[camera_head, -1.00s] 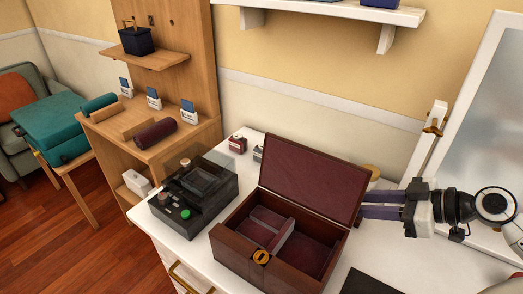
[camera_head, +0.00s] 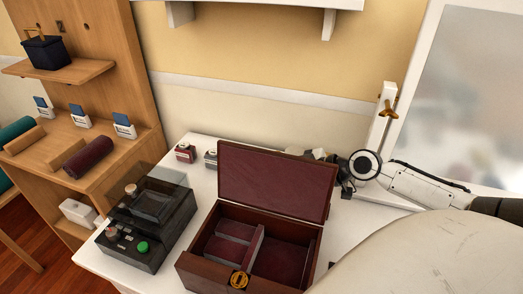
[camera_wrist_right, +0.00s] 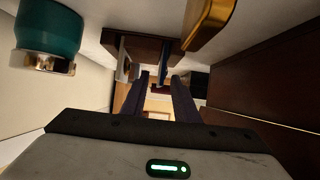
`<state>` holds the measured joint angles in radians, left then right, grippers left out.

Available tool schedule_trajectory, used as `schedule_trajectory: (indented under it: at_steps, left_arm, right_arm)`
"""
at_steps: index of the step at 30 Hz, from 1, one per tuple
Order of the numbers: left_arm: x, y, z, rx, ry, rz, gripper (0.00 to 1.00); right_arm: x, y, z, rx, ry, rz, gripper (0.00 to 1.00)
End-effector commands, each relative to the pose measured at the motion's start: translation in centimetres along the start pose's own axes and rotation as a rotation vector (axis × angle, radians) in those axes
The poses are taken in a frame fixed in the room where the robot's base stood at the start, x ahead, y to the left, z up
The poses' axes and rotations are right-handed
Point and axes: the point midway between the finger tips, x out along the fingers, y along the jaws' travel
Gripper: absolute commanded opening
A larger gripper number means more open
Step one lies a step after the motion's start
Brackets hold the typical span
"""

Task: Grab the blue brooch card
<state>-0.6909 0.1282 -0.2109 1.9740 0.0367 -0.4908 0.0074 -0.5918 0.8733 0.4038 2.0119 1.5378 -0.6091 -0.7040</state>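A small reddish thing (camera_wrist_right: 160,84) shows beyond the fingertips; I see nothing held. In the head view my right arm reaches in behind the raised lid (camera_head: 275,180) of the wooden box, which hides the fingers. My left gripper is not in view.
The open box (camera_head: 205,268) stands beside a black device (camera_head: 150,225). A small red item (camera_head: 185,153) and a dark-and-white one (camera_head: 211,158) stand behind. Blue-and-white cards (camera_head: 124,125) sit on the wooden shelf. A teal jar (camera_wrist_right: 48,30) and gold object (camera_wrist_right: 210,20) are near my wrist.

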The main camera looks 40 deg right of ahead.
Motion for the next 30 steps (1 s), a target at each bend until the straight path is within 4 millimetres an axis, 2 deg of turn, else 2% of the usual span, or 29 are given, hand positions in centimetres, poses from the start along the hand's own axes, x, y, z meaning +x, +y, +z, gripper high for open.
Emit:
schedule_trajectory:
  at_steps: [4,12,17,30]
  left_arm:
    - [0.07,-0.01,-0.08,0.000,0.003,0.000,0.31]
    - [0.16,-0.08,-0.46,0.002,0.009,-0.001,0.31]
    - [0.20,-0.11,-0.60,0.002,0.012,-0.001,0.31]
    - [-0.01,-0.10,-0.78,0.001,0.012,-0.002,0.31]
  right_arm:
    - [1.31,0.01,-0.01,0.000,0.001,0.000,0.28]
    - [1.52,-0.02,0.03,0.001,0.000,0.000,0.28]
    - [1.51,-0.03,0.03,0.001,0.000,0.000,0.01]
    - [1.40,-0.05,-0.28,0.000,0.001,-0.001,0.00]
